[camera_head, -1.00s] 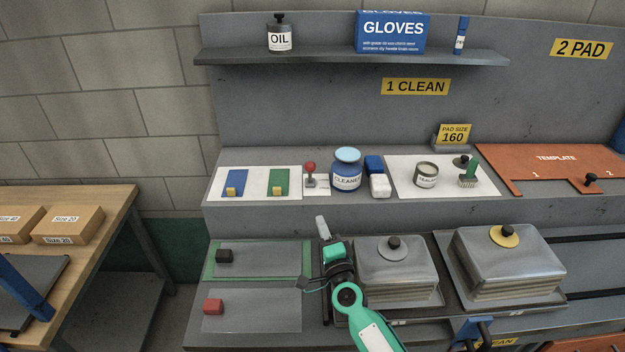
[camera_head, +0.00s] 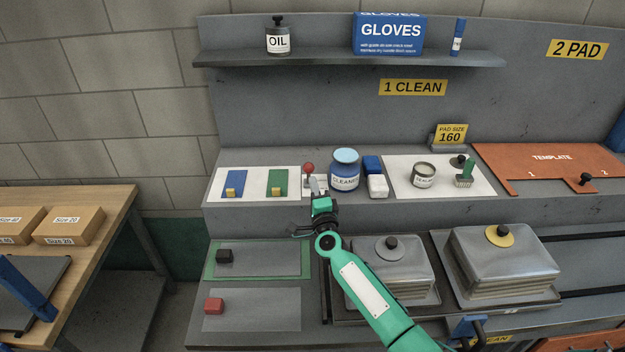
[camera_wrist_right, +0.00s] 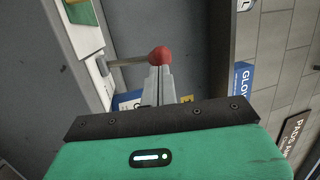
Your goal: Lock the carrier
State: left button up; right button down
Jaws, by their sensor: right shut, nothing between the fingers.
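The carrier appears to be the dark tray (camera_head: 345,318) on the bench, with a grey lidded block (camera_head: 390,275) with a black knob on it. A red-knobbed lever (camera_head: 308,169) stands on a small white plate on the raised ledge; its red ball (camera_wrist_right: 160,54) also shows in the right wrist view. My right gripper (camera_head: 316,184) is just in front of the lever, fingers shut and empty. In the wrist view the fingertips are right at the red ball; I cannot tell whether they touch. My left gripper is not in view.
White mats with blue and green pads (camera_head: 280,182) lie left of the lever. A cleaner jar (camera_head: 345,170) stands close on its right. A second lidded block (camera_head: 505,262) with a yellow knob sits further right. A shelf (camera_head: 350,58) overhangs behind.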

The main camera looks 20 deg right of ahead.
aim_at(311, 168)
jog(key=shift+x, duration=0.9)
jog(key=shift+w+r, duration=0.15)
jog(key=shift+w, duration=0.05)
jog(key=shift+w+r, duration=0.3)
jog(key=shift+r, duration=0.1)
jog(key=shift+w+d+r, duration=0.2)
jog(key=shift+w+r, duration=0.2)
jog(key=shift+w, duration=0.15)
jog(key=w, duration=0.1)
jog(key=w+d+r, duration=0.1)
jog(key=w, duration=0.1)
jog(key=shift+r+b, duration=0.25)
jog(key=shift+b, duration=0.1)
jog(key=shift+d+f+b+x, duration=0.1)
jog(key=shift+d+b+x, duration=0.1)
jog(key=shift+b+x, duration=0.7)
jog(key=shift+d+f+b+x, duration=0.2)
jog(key=shift+b+x, duration=0.4)
jog(key=shift+x, duration=0.6)
jog(key=shift+w, duration=0.1)
jog(key=shift+r, duration=0.1)
